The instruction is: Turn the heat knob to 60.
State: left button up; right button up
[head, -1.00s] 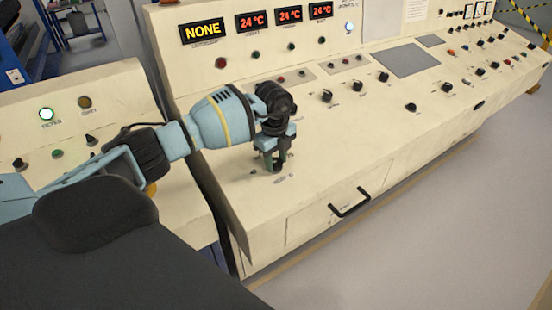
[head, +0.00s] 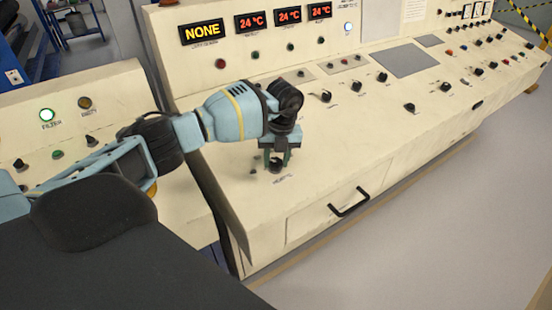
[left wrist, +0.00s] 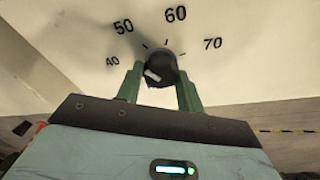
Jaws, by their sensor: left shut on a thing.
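The heat knob (left wrist: 160,69) is a dark round knob with a white mark, on the cream panel beside a printed dial scale. The scale reads 40, 50, 60 (left wrist: 175,14) and 70 in the left wrist view. The white mark faces the camera at the knob's lower left; the exact setting is unclear. My left gripper (left wrist: 158,84) has its green fingers on either side of the knob and is shut on it. In the head view this left gripper (head: 276,160) points down at the front left of the console. My right gripper is out of view.
The cream console (head: 240,195) carries several other black knobs, such as one at the middle (head: 327,97). A drawer handle (head: 349,202) sticks out in front. The floor at the right is clear.

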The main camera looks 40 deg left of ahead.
pick_arm(q)
jog(key=m+y, duration=0.1)
jog(key=m, duration=0.5)
jog(key=shift+g, duration=0.3)
jog(key=m, duration=0.3)
jog(key=m+y, duration=0.1)
jog(key=m, duration=0.2)
jog(key=shift+d+y, duration=0.15)
jog(key=shift+y, duration=0.15)
jog(key=o, duration=1)
jog(key=v, duration=0.7)
jog(key=shift+r, duration=0.4)
jog(key=shift+d, duration=0.15)
